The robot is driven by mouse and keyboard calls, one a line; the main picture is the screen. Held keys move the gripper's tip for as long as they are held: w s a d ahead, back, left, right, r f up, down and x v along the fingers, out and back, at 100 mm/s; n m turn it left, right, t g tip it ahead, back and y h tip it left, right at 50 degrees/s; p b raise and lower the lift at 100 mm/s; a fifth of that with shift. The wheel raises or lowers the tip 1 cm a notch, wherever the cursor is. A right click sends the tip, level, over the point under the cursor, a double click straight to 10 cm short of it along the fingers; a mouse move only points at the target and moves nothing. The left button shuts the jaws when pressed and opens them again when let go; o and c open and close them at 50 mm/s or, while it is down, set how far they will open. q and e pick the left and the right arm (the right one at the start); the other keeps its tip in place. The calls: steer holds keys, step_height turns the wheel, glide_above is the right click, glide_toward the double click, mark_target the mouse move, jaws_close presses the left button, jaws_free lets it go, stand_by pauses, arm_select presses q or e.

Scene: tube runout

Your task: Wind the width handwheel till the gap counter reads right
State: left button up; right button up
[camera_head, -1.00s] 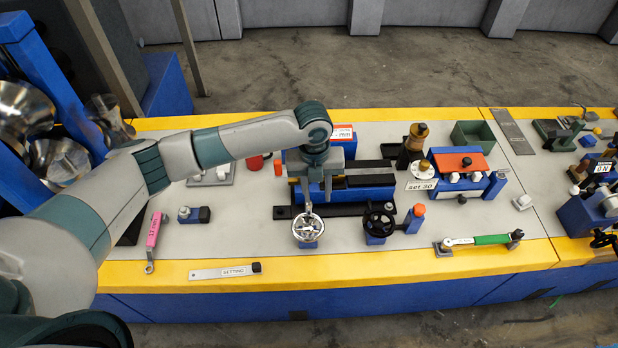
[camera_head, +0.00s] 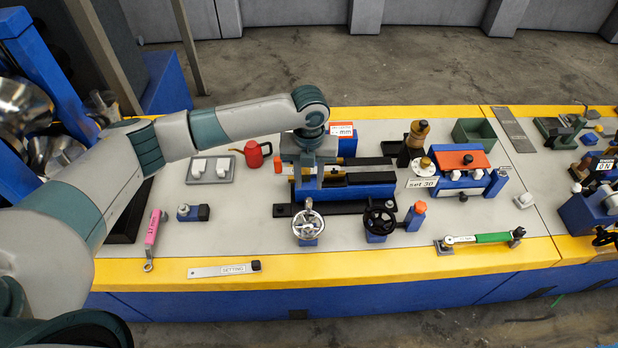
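A silver handwheel (camera_head: 308,226) with an upright handle stands at the front of the blue machine (camera_head: 372,191). A black handwheel (camera_head: 379,219) stands just right of it. No readable label shows which one is for width. The counter (camera_head: 342,131), a red-topped box with a white face marked "mm", is partly hidden by my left arm; its number cannot be read. A white card (camera_head: 422,182) reads "set 30". My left gripper (camera_head: 310,186) is over the machine, behind the silver wheel and apart from its handle. Its fingers are too unclear to tell open from shut. My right gripper is out of view.
An orange-capped blue post (camera_head: 415,216) stands right of the black wheel. A red can (camera_head: 254,153) stands left of the machine. A pink-handled tool (camera_head: 152,238), a "SETTING" strip (camera_head: 224,269) and a green-handled wrench (camera_head: 484,238) lie near the front edge.

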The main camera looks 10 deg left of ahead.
mark_target(309, 199)
arm_select(q)
step_height(309, 199, down, 9)
steer(key=b, duration=0.7)
steer(key=shift+r+b, duration=0.1)
steer(key=shift+b, duration=0.2)
steer(key=shift+r, duration=0.2)
steer(key=shift+p, duration=0.3)
steer(key=shift+f, duration=0.1)
jaws_close()
